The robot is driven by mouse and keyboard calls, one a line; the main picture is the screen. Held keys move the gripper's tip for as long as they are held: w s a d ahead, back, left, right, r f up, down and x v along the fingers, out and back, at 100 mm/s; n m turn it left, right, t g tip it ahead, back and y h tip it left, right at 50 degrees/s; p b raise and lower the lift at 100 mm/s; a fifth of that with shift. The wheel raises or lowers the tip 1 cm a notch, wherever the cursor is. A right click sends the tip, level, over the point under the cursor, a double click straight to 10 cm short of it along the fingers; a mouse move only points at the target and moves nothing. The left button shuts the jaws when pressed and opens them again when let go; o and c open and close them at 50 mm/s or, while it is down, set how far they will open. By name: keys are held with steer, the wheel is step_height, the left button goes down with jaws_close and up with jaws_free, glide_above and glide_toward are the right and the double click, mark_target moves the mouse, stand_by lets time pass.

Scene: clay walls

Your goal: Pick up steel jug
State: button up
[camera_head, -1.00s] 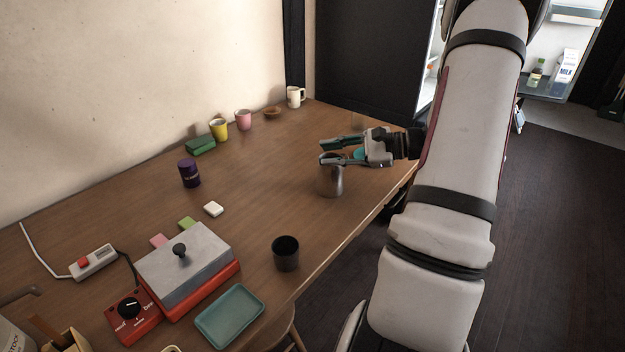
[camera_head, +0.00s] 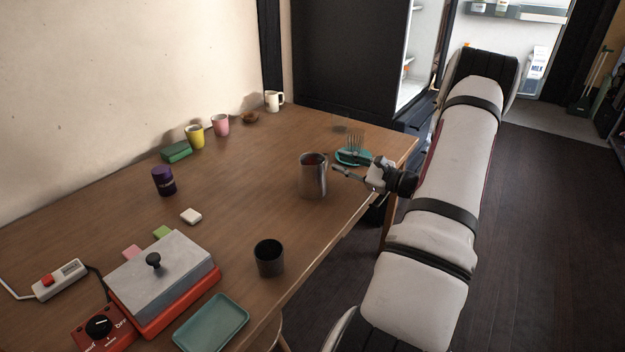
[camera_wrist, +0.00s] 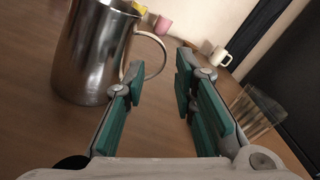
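The steel jug (camera_head: 313,176) stands upright on the wooden table, near its right edge. In the wrist view the steel jug (camera_wrist: 92,52) fills the upper left, with its loop handle pointing right. My gripper (camera_head: 341,172) is just right of the jug in the head view, at about the height of its body. In the wrist view my gripper (camera_wrist: 157,92) has its green-padded fingers spread apart with nothing between them. The handle lies ahead of the left finger; whether they touch I cannot tell.
A clear glass (camera_wrist: 256,112) is close right of the right finger. A black cup (camera_head: 269,258) stands nearer on the table. The table between jug and yellow cup (camera_head: 195,137) is clear.

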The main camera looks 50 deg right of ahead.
mark_target(327, 155)
steer(key=shift+w+a+r+b, duration=0.1)
steer(key=shift+w+a+b, duration=0.15)
steer(key=shift+w, duration=1.15)
steer(key=shift+w+a+b, duration=0.1)
steer(key=shift+w+b, duration=0.1)
steer(key=shift+w, duration=1.2)
jaws_close()
